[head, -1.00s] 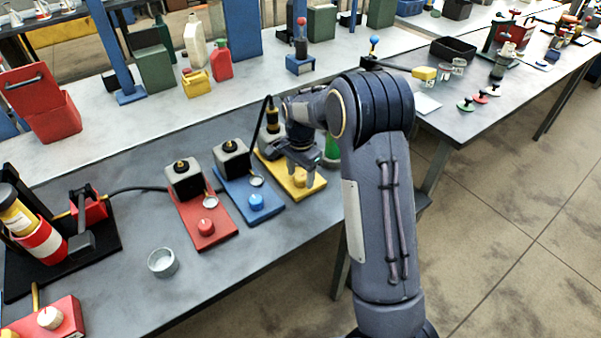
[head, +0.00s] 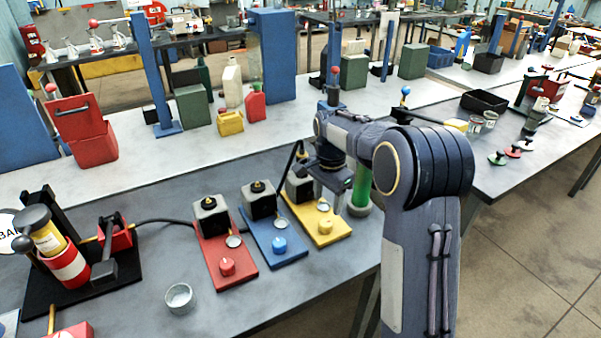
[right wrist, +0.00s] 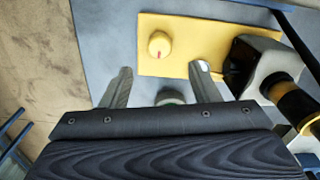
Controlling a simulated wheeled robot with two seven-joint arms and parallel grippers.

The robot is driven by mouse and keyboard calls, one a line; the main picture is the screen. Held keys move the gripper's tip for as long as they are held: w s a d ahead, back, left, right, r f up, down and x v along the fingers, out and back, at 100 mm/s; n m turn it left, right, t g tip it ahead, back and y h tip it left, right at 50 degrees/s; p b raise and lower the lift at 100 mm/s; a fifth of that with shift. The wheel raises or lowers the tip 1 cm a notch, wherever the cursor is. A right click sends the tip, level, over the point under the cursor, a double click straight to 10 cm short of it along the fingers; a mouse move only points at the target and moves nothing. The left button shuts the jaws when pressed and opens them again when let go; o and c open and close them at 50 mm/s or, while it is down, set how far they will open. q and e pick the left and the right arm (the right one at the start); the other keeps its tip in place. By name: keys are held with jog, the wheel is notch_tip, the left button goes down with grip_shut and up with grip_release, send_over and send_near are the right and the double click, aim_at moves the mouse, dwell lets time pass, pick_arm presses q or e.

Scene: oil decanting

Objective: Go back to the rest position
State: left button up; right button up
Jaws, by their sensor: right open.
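My right gripper (head: 335,192) is open and empty, above the bench near the far right side of the yellow plate (head: 335,231). In the right wrist view the two fingers (right wrist: 162,84) stand wide apart, with the yellow knob (right wrist: 160,45) beyond them and nothing between the tips. The yellow plate carries this knob and a dark-topped grey block (head: 299,189). My right arm covers part of the bench behind it. My left gripper is not in view.
A green cylinder (head: 361,185) stands close beside the right gripper. Blue (head: 285,255) and red (head: 231,278) plates lie to the left. A small glass dish (head: 179,297) sits near the front edge. A black rack (head: 105,283) stands at left. Canisters line the pale bench behind.

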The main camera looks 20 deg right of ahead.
jog(key=shift+s, duration=0.1)
jog(key=s+a+r+n+t+y, duration=0.25)
jog(key=s+r+n, duration=0.2)
jog(key=s, duration=0.55)
jog(key=s+a+n+t, duration=0.1)
jog(key=s+a+n, duration=0.2)
jog(key=s, duration=0.3)
jog(key=s+a+n+t+y, duration=0.1)
jog(key=s+a+n, duration=0.2)
jog(key=s, duration=0.3)
jog(key=s+a+n+t, duration=0.1)
jog(key=s+a+n, duration=0.2)
jog(key=s, duration=0.4)
jog(key=shift+f, duration=0.35)
